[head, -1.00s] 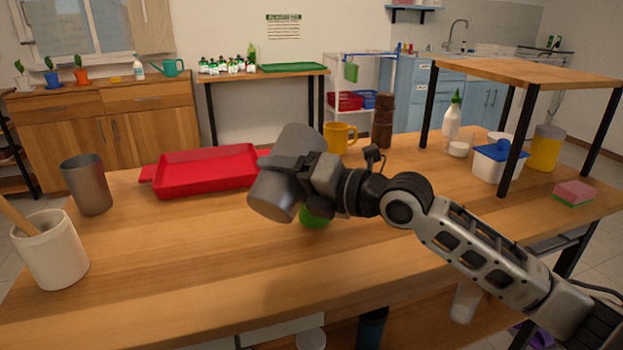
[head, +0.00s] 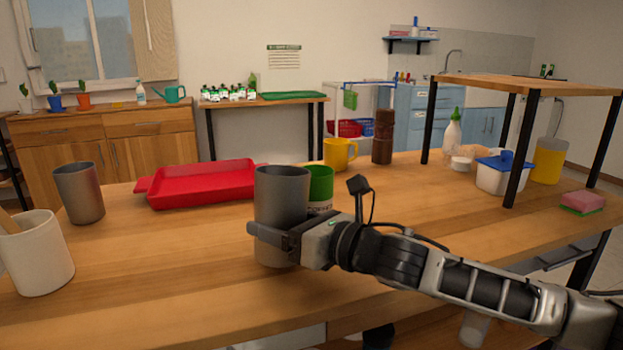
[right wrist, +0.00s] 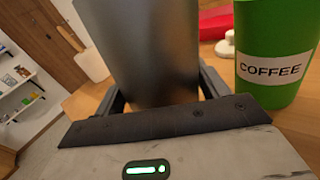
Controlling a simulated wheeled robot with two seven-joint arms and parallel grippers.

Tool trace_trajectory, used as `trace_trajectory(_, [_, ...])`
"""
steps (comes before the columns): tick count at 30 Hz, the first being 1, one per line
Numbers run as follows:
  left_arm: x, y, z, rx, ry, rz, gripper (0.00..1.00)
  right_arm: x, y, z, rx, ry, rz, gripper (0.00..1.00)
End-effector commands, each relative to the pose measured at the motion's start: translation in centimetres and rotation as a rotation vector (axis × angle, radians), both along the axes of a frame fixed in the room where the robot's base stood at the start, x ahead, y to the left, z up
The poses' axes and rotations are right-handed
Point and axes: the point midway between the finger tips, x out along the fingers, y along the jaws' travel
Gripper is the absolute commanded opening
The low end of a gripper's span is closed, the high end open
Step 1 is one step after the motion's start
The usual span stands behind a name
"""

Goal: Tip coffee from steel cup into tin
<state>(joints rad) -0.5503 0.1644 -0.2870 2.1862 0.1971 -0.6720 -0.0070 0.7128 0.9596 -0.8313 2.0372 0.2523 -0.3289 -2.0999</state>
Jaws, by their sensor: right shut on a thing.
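My right gripper (head: 283,238) is shut on a grey steel cup (head: 281,192) near the middle of the table. The cup is upright; I cannot tell whether its base touches the table. The green tin (head: 320,184) stands just right of and behind the cup, partly hidden by it and the gripper. In the right wrist view the cup (right wrist: 150,45) sits between the fingers, and the tin (right wrist: 275,40), labelled COFFEE, is close on its right. The insides of both are hidden, so no coffee shows. My left gripper is out of view.
Another grey cup (head: 79,193) and a white crock (head: 36,255) stand on the left. A red tray (head: 205,185) lies behind them. A yellow mug (head: 339,153) and a brown mill (head: 383,138) stand behind the tin. A wooden shelf (head: 525,85) rises at right.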

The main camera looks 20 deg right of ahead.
Motion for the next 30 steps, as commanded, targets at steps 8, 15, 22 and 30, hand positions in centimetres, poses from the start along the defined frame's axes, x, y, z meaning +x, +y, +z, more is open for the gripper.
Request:
trace_trajectory(8, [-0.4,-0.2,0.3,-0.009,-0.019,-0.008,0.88,-0.2,-0.1,-0.4,-0.121,-0.110,-0.006,0.46])
trace_trajectory(15, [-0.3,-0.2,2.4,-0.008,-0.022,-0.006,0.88,-0.2,-0.1,1.4,-0.138,-0.126,-0.007,0.46])
trace_trajectory(22, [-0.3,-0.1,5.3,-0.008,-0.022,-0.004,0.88,-0.2,-0.1,4.0,-0.137,-0.124,-0.006,0.46])
trace_trajectory(30, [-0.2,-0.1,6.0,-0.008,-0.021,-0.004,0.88,-0.2,-0.1,4.5,-0.137,-0.123,-0.007,0.46])
